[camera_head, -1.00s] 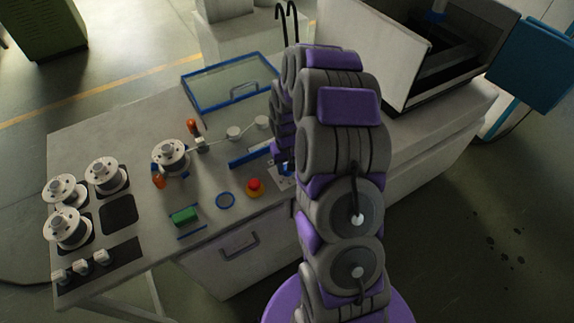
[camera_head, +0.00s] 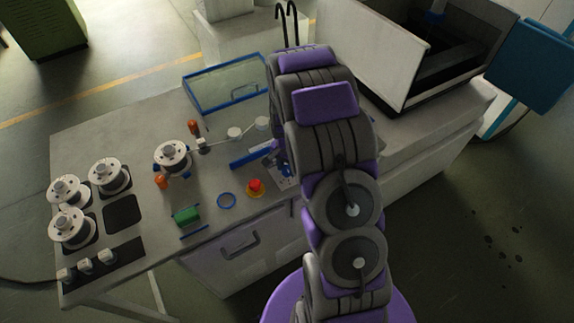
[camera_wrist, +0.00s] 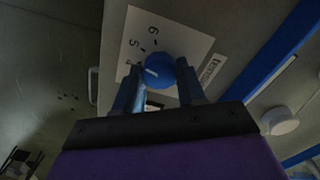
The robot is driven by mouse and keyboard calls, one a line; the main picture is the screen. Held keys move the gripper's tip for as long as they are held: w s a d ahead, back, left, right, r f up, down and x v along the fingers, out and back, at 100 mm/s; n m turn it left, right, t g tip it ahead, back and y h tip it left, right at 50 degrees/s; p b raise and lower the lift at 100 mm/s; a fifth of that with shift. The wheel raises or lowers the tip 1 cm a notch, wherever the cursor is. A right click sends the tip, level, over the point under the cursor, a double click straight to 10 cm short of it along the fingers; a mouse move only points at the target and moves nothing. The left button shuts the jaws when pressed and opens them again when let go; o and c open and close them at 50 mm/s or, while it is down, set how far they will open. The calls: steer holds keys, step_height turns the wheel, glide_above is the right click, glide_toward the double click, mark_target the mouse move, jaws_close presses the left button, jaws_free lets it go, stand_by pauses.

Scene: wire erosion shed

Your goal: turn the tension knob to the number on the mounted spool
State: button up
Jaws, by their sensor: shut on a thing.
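In the wrist view the blue tension knob (camera_wrist: 160,70) has a white pointer line and sits on a white dial card (camera_wrist: 192,43) with printed numbers, of which 6 and 5 show. A label reading "tension" (camera_wrist: 211,68) is beside it. My gripper (camera_wrist: 160,66) is shut on the knob, one finger on each side; the fingers hide part of the dial. In the head view my arm hides the knob. The mounted spool (camera_head: 173,150), white with blue parts around its base, stands on the bench; its number is too small to read.
Several loose spools (camera_head: 109,173) stand at the bench's left. A blue-framed clear panel (camera_head: 228,84) and a white machine (camera_head: 372,52) are behind.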

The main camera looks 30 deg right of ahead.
mark_target(287, 168)
steer(key=shift+w+r+m, duration=0.1)
steer(key=shift+w+m, duration=0.05)
steer(key=shift+m, duration=0.35)
steer(key=o, duration=1.1)
steer(key=shift+c, duration=0.2)
step_height(287, 168, up, 17)
steer(key=p, duration=0.1)
steer(key=shift+r, duration=0.1)
steer(key=s+a+r+n+b, duration=0.1)
steer(key=s+a+r+n, duration=0.25)
steer(key=s, duration=0.35)
steer(key=s+a+r+n+b, duration=0.1)
steer(key=s+a+r+n, duration=0.1)
steer(key=s+a, duration=0.4)
steer(key=s+a+n+g+b, duration=0.1)
steer(key=s+a+n, duration=0.1)
steer(key=s, duration=0.7)
steer(key=s+a+n+b, duration=0.1)
steer(key=s+n, duration=0.4)
steer(key=s, duration=0.5)
steer(key=shift+s+a+f+g+b, duration=0.3)
steer(key=shift+a+f+g+b, duration=0.1)
steer(key=shift+a, duration=0.4)
